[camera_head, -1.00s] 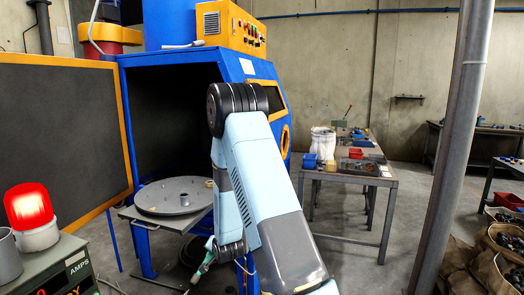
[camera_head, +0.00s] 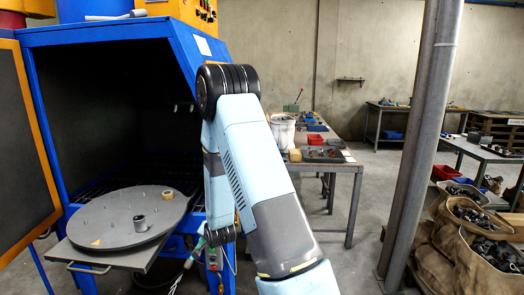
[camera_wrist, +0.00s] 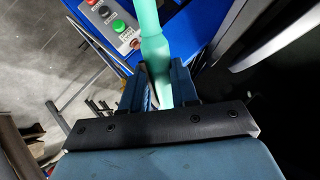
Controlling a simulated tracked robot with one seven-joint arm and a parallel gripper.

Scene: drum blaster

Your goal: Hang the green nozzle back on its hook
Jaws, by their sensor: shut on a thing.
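The green nozzle (camera_wrist: 153,50) runs up between the fingers of my gripper (camera_wrist: 153,88) in the wrist view. My gripper is shut on it. In the head view, the nozzle (camera_head: 194,252) shows small and pale green beside my gripper (camera_head: 203,243), low in front of the blue blasting cabinet (camera_head: 92,40). A cable or hose hangs below it. I cannot make out the hook for certain in either view.
A button panel (camera_wrist: 119,27) with red, black and green buttons is close by the nozzle. A grey post (camera_head: 418,140) and sacks (camera_head: 470,245) stand right.

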